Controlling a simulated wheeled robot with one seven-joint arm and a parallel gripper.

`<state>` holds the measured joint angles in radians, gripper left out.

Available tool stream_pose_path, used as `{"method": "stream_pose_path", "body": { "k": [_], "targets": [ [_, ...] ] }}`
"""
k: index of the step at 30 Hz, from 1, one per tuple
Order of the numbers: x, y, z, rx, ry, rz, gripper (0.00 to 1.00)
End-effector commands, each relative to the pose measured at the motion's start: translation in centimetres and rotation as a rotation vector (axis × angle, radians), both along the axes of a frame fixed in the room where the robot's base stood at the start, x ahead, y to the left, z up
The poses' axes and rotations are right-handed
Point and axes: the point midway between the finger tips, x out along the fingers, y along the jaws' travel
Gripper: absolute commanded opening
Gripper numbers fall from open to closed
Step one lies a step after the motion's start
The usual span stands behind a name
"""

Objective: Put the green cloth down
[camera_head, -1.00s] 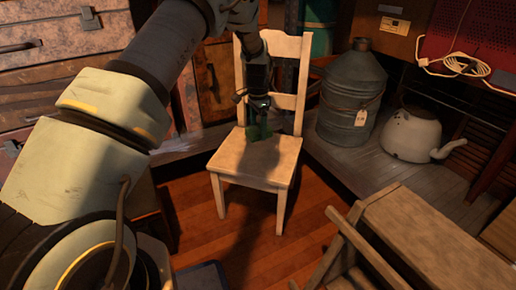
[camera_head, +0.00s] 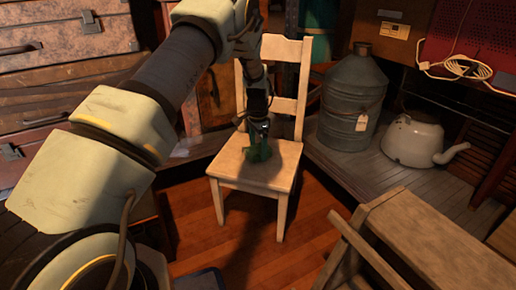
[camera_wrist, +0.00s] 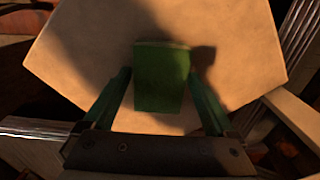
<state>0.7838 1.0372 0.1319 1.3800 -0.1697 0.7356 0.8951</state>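The green cloth (camera_wrist: 162,78) is a small folded block. My gripper (camera_wrist: 161,73) has its two teal fingers on either side of it, and their tips meet its side edges in the wrist view. In the head view the cloth (camera_head: 262,154) is low at the middle of the pale wooden chair's seat (camera_head: 233,165), with my gripper (camera_head: 260,140) pointing down above it. The fingers look shut on the cloth. The cloth's underside is hidden, so I cannot tell whether it touches the seat.
The chair's backrest (camera_head: 285,48) rises behind my gripper. A grey metal can (camera_head: 350,100) and a white kettle (camera_head: 412,140) stand on a low platform to the right. A wooden stool-like piece (camera_head: 425,240) is at front right. The seat around the cloth is clear.

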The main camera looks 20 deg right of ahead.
Motion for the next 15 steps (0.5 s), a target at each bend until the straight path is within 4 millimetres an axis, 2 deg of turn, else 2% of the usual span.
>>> {"method": "stream_pose_path", "body": {
  "k": [10, 15],
  "targets": [
    [0.0, 0.0, 0.2, 0.000, -0.001, 0.000, 1.00],
    [0.1, -0.1, 2.4, -0.003, -0.002, 0.000, 1.00]
  ]
}}
